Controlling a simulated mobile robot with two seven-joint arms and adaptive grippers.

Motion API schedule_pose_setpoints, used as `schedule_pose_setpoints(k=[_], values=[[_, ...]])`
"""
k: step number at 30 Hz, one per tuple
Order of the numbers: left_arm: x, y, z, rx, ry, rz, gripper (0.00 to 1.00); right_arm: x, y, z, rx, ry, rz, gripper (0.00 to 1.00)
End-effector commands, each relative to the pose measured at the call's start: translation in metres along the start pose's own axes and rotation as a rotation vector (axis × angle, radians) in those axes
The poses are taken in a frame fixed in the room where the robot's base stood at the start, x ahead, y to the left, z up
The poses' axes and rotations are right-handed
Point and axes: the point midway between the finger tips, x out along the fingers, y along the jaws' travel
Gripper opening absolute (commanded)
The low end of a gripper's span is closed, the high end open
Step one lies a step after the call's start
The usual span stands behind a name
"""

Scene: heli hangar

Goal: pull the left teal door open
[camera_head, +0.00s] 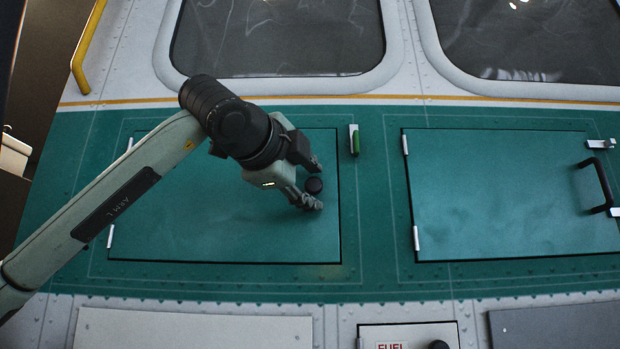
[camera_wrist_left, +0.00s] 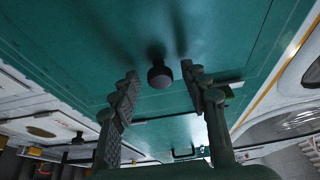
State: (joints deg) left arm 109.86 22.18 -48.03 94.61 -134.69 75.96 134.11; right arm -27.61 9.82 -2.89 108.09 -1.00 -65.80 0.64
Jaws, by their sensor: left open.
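The left teal door (camera_head: 190,215) is shut flush in the teal side panel, with hinges at its left edge. It fills much of the left wrist view (camera_wrist_left: 90,50). A round black knob (camera_head: 314,185) stands near the door's right edge. My left gripper (camera_head: 315,184) is open at the knob, with one finger above and one below it. In the left wrist view the knob (camera_wrist_left: 160,76) is between and just beyond the two fingertips; I cannot tell if they touch it. My right gripper is not in view.
A second teal door (camera_head: 510,200) with a black bar handle (camera_head: 600,185) is at the right. A fuel panel (camera_head: 405,338) is below. A yellow rail (camera_head: 87,45) is at the upper left.

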Motion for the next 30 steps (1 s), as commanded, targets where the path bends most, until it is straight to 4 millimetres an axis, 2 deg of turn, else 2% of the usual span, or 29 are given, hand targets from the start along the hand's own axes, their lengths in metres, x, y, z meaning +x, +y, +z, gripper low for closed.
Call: schedule_pose_setpoints(k=[5, 6, 15, 17, 26, 30], values=[[0.0003, 0.0004, -0.0002, 0.000, 0.001, 0.000, 0.46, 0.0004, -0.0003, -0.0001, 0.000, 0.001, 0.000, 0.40], [0.0003, 0.0004, -0.0002, 0.000, 0.001, 0.000, 0.43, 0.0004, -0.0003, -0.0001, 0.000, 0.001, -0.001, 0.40], [0.0001, 0.0005, -0.0003, 0.000, 0.001, 0.001, 0.06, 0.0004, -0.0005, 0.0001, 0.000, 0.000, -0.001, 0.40], [0.0001, 0.0006, -0.0003, 0.000, 0.001, 0.001, 0.00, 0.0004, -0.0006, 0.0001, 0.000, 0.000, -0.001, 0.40], [-0.0005, 0.0011, -0.0004, 0.000, 0.002, 0.001, 0.00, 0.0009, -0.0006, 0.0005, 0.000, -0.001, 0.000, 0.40], [-0.0069, 0.0025, -0.0022, -0.001, 0.021, 0.001, 0.00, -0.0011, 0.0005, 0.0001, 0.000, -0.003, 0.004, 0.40]])
